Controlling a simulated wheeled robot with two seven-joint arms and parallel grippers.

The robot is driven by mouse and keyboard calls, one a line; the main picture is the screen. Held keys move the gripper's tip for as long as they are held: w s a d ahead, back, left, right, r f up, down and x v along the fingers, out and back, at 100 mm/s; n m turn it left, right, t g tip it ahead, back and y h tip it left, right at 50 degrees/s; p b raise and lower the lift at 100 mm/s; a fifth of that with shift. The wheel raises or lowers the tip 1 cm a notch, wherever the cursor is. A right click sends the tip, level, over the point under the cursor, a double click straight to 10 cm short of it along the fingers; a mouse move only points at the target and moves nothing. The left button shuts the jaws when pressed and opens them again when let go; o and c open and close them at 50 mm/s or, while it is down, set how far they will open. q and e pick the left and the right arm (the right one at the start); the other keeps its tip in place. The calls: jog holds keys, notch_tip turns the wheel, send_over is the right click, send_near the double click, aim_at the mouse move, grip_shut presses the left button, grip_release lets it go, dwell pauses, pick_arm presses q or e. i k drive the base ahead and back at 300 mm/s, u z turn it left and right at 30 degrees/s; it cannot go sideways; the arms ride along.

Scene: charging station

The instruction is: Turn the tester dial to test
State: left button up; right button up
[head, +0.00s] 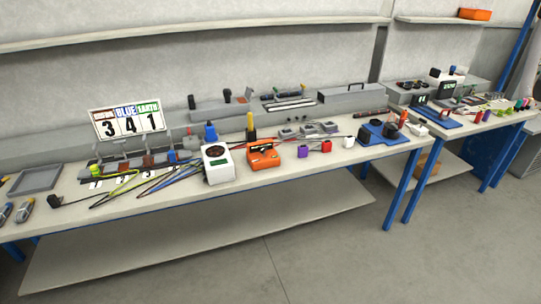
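The dial's pointer setting is too small to read. Right beside it is an orange device (263,157) with a dark panel on top. I cannot tell for sure which of the two is the tester. Neither of my grippers shows in the head view.
Cables (165,182) lie left of the white device. A number sign (128,120) stands behind them. A grey tray (36,181) is at the far left. Small purple, red and white items and a blue stand (372,138) lie to the right. The floor in front is clear.

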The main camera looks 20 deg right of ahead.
aim_at(263, 151)
jog(key=z, duration=0.55)
jog(key=i, duration=1.5)
jog(key=u, duration=0.5)
